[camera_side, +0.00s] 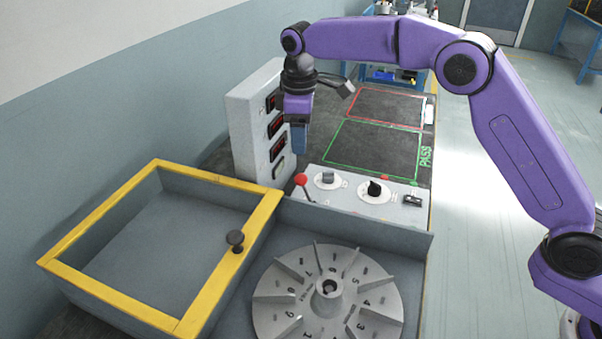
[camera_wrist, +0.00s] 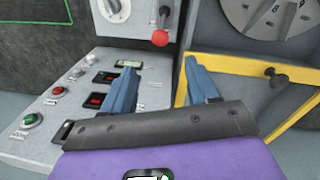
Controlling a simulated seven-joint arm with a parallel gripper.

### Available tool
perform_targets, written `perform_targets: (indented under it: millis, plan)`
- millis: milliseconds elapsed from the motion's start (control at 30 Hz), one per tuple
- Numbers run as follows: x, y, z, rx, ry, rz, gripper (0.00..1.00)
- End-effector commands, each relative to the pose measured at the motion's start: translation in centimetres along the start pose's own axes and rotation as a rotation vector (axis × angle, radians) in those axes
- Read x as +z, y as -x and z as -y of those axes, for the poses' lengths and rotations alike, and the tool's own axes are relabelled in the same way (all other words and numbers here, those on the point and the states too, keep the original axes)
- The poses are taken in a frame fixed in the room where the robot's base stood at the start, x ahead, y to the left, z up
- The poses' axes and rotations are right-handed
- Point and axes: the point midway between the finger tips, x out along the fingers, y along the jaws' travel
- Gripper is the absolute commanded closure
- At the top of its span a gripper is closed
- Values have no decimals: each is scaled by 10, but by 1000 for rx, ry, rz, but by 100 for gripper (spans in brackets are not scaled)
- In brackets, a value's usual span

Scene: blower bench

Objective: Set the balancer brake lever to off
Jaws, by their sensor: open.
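The brake lever, with a red ball knob (camera_side: 301,179) on a thin dark stem, stands at the left end of the low control panel (camera_side: 352,209). In the wrist view the red knob (camera_wrist: 160,38) shows at the top centre, beyond my fingers. My gripper (camera_side: 299,140) points down above and behind the lever, beside the upright display box. In the wrist view my gripper (camera_wrist: 160,92) shows two blue fingers apart with nothing between them. It is not touching the lever. I cannot read which marking the lever points to.
An upright box (camera_side: 252,140) with red displays stands close left of my gripper. A yellow-framed guard (camera_side: 108,300) with a black knob and a numbered bladed wheel (camera_side: 290,295) are in front. Dials (camera_side: 374,190) sit right of the lever. The green-outlined mat (camera_side: 375,150) is clear.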

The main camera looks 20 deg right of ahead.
Motion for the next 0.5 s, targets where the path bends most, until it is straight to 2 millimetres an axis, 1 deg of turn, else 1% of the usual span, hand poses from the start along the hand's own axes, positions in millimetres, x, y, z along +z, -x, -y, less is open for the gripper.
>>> perform_targets:
  millis: [33,200,500]
  plan:
    - [1,-11,0,-2,0,4,41]
    - [1,-43,0,-2,0,3,41]
    - [1,-95,0,-1,0,1,41]
